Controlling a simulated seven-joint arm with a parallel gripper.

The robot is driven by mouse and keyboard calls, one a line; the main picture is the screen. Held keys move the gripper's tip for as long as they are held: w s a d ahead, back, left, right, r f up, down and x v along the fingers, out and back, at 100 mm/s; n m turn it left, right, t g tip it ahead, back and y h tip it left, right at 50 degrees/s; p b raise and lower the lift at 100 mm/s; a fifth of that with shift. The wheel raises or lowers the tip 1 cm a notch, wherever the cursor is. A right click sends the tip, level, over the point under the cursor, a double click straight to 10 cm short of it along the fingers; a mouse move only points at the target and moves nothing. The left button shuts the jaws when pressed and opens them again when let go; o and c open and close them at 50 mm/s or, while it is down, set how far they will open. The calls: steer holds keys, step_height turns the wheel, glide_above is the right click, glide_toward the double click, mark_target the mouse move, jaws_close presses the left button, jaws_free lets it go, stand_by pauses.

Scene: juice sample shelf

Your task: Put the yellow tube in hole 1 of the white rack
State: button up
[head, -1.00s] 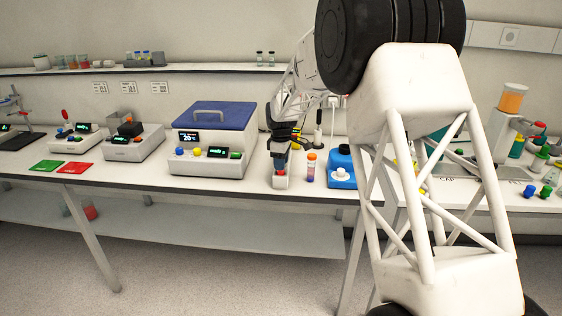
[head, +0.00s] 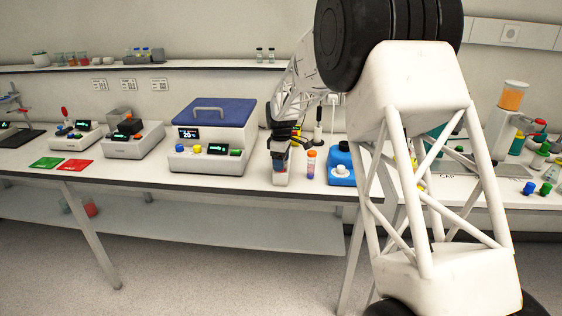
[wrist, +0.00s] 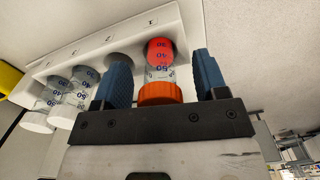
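The white rack (wrist: 183,45) lies under my gripper (wrist: 162,65) in the wrist view, with numbers printed along its edge. A clear tube (wrist: 158,74) with an orange cap, blue marks and a red end stands at the hole marked 1. My two blue fingers are on either side of it, with gaps visible, so my gripper is open. Hole 2 beside it looks empty. Tubes with white caps (wrist: 66,113) stand in holes further left. In the head view my gripper (head: 281,153) is at the small rack (head: 281,180). I see no clearly yellow tube.
A tube with an orange cap and purple lower part (head: 311,165) stands right of the rack. Red and green mats (head: 76,165) lie far left.

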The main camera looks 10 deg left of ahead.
steer(key=shift+r, duration=3.9)
steer(key=shift+s+d+r, duration=0.3)
steer(key=s+d+r+m+t, duration=0.1)
steer(key=s+d+r+m, duration=0.4)
steer(key=s+d, duration=0.6)
steer(key=s+d+r+m, duration=0.3)
steer(key=s+d+r, duration=0.4)
steer(key=s, duration=0.8)
steer(key=s+d+f+m, duration=0.2)
steer(key=s+d, duration=0.1)
steer(key=s, duration=0.7)
steer(key=s+d+f+m+t, duration=0.1)
steer(key=s+d+f+m, duration=0.1)
steer(key=s, duration=0.8)
steer(key=s+d+f+m, duration=0.2)
steer(key=s+d+m, duration=0.2)
steer(key=s, duration=0.6)
steer(key=shift+s+d+t, duration=0.3)
steer(key=shift+s+d, duration=0.05)
steer(key=shift+s, duration=0.05)
